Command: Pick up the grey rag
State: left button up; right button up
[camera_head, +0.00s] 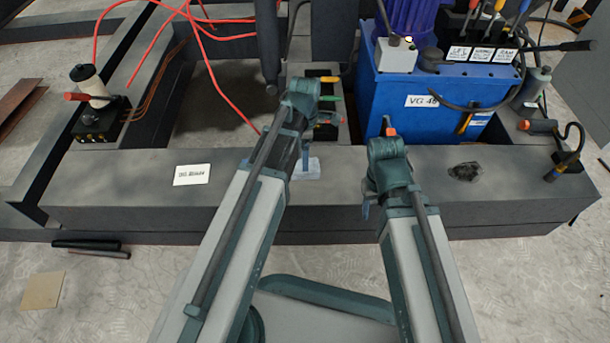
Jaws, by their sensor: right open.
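A small dark grey crumpled piece (465,172), which looks like the grey rag, lies on top of the long dark beam at the right. My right gripper (366,207) is left of it and apart from it, over the beam's front edge. It is open and mostly hidden by its own wrist, and nothing shows in it. My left gripper (305,155) is over the middle of the beam, above a pale blue-grey flat patch (314,168). The arm hides part of that patch, and I cannot tell whether the jaws are open.
The dark beam (120,190) runs across the front, with a white label (192,174) on it. A blue machine (435,105) stands behind my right gripper. An orange-tipped tool (566,160) with a cable is right of the crumpled piece. Red cables (212,80) hang at the left.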

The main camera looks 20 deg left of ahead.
pick_arm(q)
jog(key=shift+f, duration=0.65)
pick_arm(e)
jog(key=shift+f, duration=0.6)
jog(key=shift+f, duration=0.1)
pick_arm(q)
notch_tip(320, 180, down, 5)
jog(key=b, duration=0.5)
jog(key=shift+d+f+b, duration=0.1)
jog(key=shift+f+b, duration=0.05)
jog(key=shift+b, duration=0.2)
pick_arm(e)
notch_tip(320, 180, down, 5)
jog(key=shift+f, duration=0.1)
pick_arm(q)
jog(key=c, duration=1.2)
jog(key=shift+c, duration=0.2)
jog(key=shift+r, duration=0.25)
pick_arm(e)
jog(key=shift+r, duration=0.25)
